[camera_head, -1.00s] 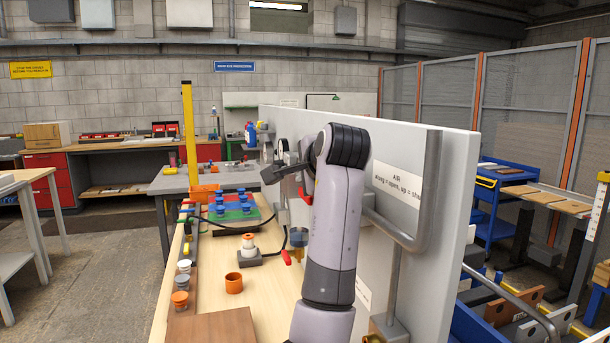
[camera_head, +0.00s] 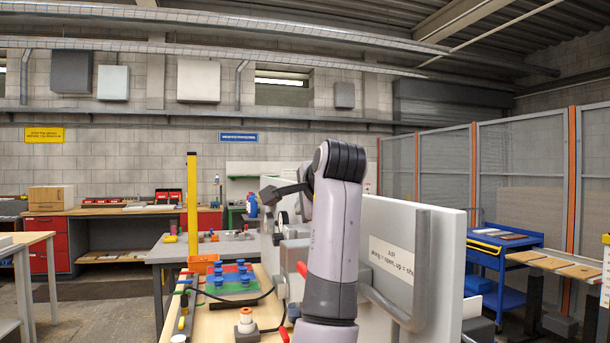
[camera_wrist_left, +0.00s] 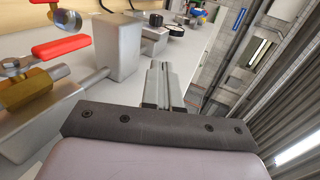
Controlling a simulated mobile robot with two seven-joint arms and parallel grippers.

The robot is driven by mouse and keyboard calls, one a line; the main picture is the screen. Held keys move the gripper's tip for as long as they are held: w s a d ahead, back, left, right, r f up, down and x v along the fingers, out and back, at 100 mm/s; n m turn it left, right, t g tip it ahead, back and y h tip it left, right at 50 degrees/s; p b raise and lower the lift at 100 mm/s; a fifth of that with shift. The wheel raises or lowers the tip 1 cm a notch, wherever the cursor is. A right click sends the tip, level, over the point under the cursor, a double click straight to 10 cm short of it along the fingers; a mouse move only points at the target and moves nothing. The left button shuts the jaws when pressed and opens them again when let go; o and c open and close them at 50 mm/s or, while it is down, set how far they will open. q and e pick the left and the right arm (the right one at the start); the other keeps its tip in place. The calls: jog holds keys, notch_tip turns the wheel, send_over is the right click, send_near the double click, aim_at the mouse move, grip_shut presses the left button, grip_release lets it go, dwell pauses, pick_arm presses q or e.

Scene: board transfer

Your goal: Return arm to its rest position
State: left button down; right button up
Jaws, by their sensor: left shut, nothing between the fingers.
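One of my arms (camera_head: 336,235) rises from the bottom middle of the head view, in front of the white upright panel (camera_head: 440,220). Its dark upper joint is bent, and a dark end part (camera_head: 283,190) points left above the bench. In the left wrist view my left gripper (camera_wrist_left: 163,72) is shut and empty, its two grey fingers together. The fingers lie in front of the panel's pale face and touch nothing that I can make out. My right gripper is not in view.
In the left wrist view a red valve handle (camera_wrist_left: 61,47) and a grey block (camera_wrist_left: 116,45) stand out left of the fingers. A bent grey pipe (camera_head: 420,265) is right of the arm. A yellow post (camera_head: 192,205) and blue pegs (camera_head: 241,268) stand to the left.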

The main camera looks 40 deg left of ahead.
pick_arm(q)
notch_tip(320, 180, up, 7)
jog(key=shift+a, duration=0.15)
jog(key=shift+f, duration=0.1)
dwell(0.3)
